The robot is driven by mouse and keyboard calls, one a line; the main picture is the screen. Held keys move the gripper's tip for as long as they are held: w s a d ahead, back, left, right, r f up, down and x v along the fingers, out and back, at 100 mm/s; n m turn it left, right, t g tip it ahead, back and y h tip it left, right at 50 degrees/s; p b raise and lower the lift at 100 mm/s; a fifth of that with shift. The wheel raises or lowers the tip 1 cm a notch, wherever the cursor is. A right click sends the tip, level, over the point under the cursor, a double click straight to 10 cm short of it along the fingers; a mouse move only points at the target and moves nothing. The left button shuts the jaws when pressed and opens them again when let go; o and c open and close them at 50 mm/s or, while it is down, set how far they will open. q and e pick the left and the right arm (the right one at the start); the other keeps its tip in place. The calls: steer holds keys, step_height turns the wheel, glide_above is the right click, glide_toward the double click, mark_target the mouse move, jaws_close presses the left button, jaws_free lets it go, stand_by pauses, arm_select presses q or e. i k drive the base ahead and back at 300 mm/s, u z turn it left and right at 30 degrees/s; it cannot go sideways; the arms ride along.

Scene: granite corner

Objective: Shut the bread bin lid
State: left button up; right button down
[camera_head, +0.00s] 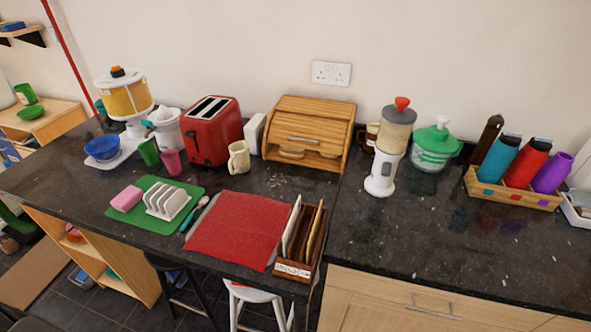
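The wooden bread bin (309,130) stands against the back wall, near the inner corner of the dark counter. Its slatted roll lid (316,116) is mostly lowered, with a pale bar handle (303,140) near its lower edge. A gap remains open below the lid, and bread-like items (291,153) show inside. Neither of my grippers is in the head view, so I cannot tell how they stand relative to the bin.
A cream mug (239,158) and red toaster (213,131) stand left of the bin. A grinder (389,150) stands to its right. A red mat (240,230) and a wooden rack (300,240) lie in front. Counter directly before the bin is mostly clear, with crumbs.

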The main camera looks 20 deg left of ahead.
mark_target(326, 132)
steer(key=u, duration=3.05)
steer(key=i, duration=2.2)
steer(key=z, duration=2.85)
